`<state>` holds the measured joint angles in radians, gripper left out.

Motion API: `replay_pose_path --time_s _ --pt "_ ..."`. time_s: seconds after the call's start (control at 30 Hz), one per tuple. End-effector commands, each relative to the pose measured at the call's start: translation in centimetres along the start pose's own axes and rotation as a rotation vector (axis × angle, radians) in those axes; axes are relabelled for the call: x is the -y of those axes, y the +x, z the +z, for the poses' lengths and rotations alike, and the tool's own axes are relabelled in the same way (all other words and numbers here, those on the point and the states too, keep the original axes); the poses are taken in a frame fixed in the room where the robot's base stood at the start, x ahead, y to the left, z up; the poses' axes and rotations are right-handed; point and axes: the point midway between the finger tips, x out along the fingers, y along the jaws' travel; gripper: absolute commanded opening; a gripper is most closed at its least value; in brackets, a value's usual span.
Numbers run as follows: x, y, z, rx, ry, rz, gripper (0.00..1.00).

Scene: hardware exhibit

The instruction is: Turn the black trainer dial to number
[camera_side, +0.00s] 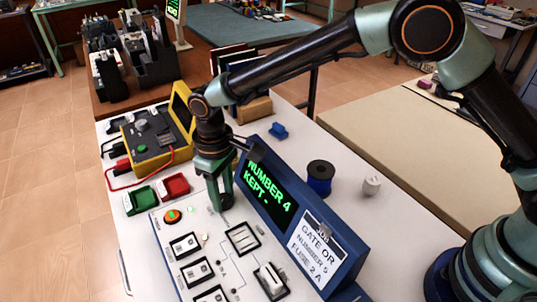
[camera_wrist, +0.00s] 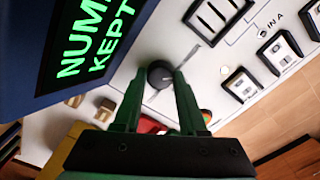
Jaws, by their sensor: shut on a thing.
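The black trainer dial (camera_wrist: 159,74) stands on the white panel (camera_wrist: 212,62) in the wrist view, between the two green fingertips of my gripper (camera_wrist: 160,80). My gripper is shut on the dial from above. In the side view my gripper (camera_side: 221,203) reaches down to the panel and hides the dial. The dial's pointer is too small to read. The blue console's display (camera_side: 269,190) shows "NUMBER 4" and "KEPT -" in green. A white card (camera_side: 317,243) on the console reads "GATE OR", "NUMBER 5", "FUSE 2 A".
Left of my gripper are a red tray (camera_side: 175,186), a green tray (camera_side: 140,200) and a yellow meter (camera_side: 150,140) with leads. Switch blocks (camera_side: 185,244) lie on the panel. A blue spool (camera_side: 319,178) and white piece (camera_side: 372,185) stand behind the console.

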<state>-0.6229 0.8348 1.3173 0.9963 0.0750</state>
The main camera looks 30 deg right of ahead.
Motion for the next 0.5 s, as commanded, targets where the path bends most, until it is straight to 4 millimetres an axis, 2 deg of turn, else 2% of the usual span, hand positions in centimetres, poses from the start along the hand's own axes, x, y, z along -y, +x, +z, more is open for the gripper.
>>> replay_pose_path --time_s 0.03,0.27,0.3,0.33,0.37,0.5 --pt "0.47 -0.08 -0.24 -0.011 -0.009 -0.001 0.0" --pt "0.47 -0.09 -0.26 -0.011 -0.008 -0.001 0.0" --pt "0.47 -0.08 -0.24 -0.011 -0.008 -0.001 0.56" --pt "0.47 -0.08 -0.22 -0.01 -0.008 -0.001 0.68" --pt "0.44 -0.07 -0.21 -0.009 -0.007 -0.001 0.71" --pt "0.32 -0.05 -0.15 -0.007 -0.005 0.0 0.71"
